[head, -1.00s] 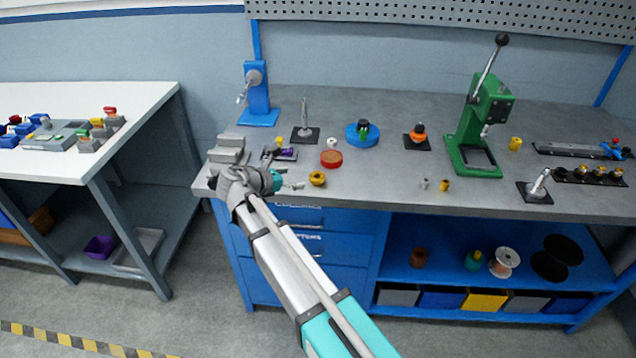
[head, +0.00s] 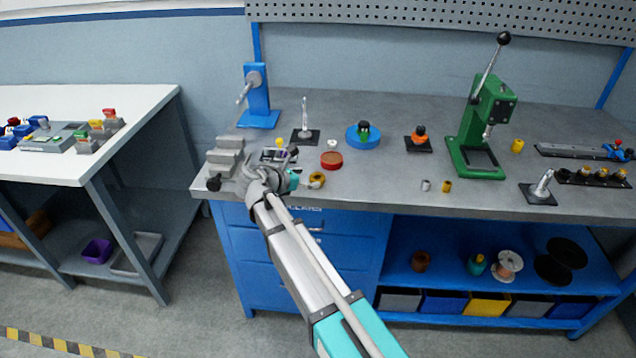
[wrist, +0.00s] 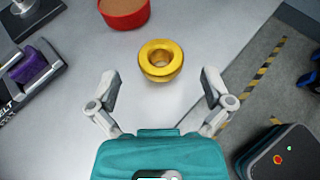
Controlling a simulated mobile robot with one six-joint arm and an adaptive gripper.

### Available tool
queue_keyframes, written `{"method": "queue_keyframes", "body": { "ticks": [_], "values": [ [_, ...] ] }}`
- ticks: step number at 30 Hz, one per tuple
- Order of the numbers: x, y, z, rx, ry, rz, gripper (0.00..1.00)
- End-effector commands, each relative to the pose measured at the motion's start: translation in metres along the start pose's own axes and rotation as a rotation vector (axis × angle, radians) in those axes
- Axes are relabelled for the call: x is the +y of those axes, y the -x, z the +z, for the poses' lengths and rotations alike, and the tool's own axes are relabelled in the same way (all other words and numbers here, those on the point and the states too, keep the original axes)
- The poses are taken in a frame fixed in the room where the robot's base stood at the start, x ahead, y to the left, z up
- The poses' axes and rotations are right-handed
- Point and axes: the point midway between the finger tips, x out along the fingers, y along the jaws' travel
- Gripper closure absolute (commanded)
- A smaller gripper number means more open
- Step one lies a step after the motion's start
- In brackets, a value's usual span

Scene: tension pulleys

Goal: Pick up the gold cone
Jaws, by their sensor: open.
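A gold, round, flared piece with a hole in its top, which looks like the gold cone (wrist: 161,60), sits on the grey bench top. In the head view the gold cone (head: 317,180) is near the bench's front edge, partly covered by my gripper. My gripper (wrist: 160,76) is open and empty in the wrist view. Its two fingers point toward the cone, which lies just beyond the fingertips and roughly centred between them. I cannot see any contact. In the head view my gripper (head: 296,181) is just left of the cone.
A red round dish (wrist: 124,10) stands beyond the cone. A purple piece in a grey holder (wrist: 34,66) is to the left. The bench's front edge is close on the right in the wrist view. A small grey cylinder (head: 426,185) and a gold one (head: 446,186) stand farther right.

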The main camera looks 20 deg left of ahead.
Motion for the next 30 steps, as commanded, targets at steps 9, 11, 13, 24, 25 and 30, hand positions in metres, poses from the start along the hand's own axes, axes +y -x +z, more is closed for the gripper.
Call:
{"method": "queue_keyframes", "body": {
  "ticks": [9, 11, 13, 24, 25, 30],
  "values": [
    [0.000, -0.030, -0.001, 0.000, -0.001, 0.000, 0.00],
    [0.000, -0.031, -0.001, 0.000, -0.001, 0.000, 0.00],
    [0.000, -0.031, -0.001, 0.000, 0.000, 0.001, 0.00],
    [0.000, -0.031, -0.001, 0.000, 0.000, 0.001, 0.00],
    [0.000, -0.031, -0.001, 0.000, 0.000, 0.001, 0.00],
    [0.000, -0.031, -0.001, 0.000, 0.000, 0.001, 0.22]
  ]
}}
